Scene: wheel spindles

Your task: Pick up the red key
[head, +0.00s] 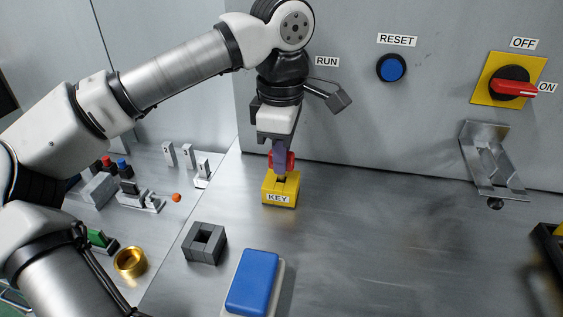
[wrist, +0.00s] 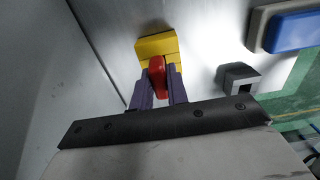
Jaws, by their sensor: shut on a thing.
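The red key (wrist: 156,75) stands at the yellow block labelled KEY (head: 280,190). In the head view the key (head: 290,160) shows partly behind my gripper's fingers. My gripper (head: 280,168) points down just above the yellow block and is shut on the red key. In the wrist view, the purple fingers of my gripper (wrist: 158,88) are on either side of the key, and the yellow block (wrist: 155,46) lies just beyond. The lower end of the key is hidden, so I cannot tell how deep it sits in the block.
A grey square block with a hole (head: 205,243) and a blue pad (head: 253,282) are nearer on the metal table. A gold ring (head: 130,262) is at the left. The wall behind has a blue reset button (head: 391,68) and a red switch (head: 514,88). The table's middle right is clear.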

